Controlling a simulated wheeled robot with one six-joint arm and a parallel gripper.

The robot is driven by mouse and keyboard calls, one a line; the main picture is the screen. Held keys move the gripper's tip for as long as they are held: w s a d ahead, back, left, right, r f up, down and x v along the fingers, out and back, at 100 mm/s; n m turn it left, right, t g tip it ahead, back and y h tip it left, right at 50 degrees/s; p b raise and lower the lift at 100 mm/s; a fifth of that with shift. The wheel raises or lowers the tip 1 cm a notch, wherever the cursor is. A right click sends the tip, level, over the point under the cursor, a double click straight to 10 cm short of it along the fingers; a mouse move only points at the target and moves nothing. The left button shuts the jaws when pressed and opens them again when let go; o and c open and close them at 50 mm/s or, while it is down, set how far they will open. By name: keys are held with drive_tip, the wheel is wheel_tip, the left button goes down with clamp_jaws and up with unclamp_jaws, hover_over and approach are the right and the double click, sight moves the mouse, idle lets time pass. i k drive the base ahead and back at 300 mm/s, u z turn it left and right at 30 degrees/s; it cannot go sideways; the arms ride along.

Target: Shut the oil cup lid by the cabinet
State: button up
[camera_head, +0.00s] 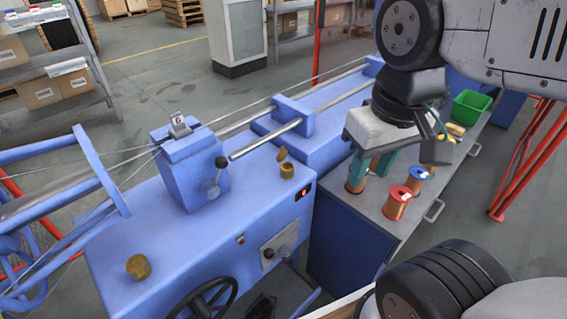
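A brass oil cup (287,170) stands on the blue machine's top near its right edge, beside the blue cabinet (345,235). Its small lid (282,154) is tilted up, open. A second brass oil cup (138,268) sits at the machine's front left and looks closed. My gripper (370,175) points down to the right of the open cup, over the cabinet's grey top. Its two teal fingers are apart, with nothing visible between them. It is clear of the cup and lid. I cannot tell its exact height.
Spools with red and blue tops (398,202) (418,178) and a green bin (468,107) stand on the cabinet top. A lever (214,178) sticks out of the blue block left of the open cup. A steel rod (265,138) runs behind the cup. Red posts stand at right.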

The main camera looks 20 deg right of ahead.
sight(282, 155)
drive_tip(key=z, duration=0.05)
drive_tip(key=k, duration=1.1)
drive_tip(key=z, duration=0.65)
drive_tip(key=i, duration=1.4)
drive_tip(key=u, duration=0.65)
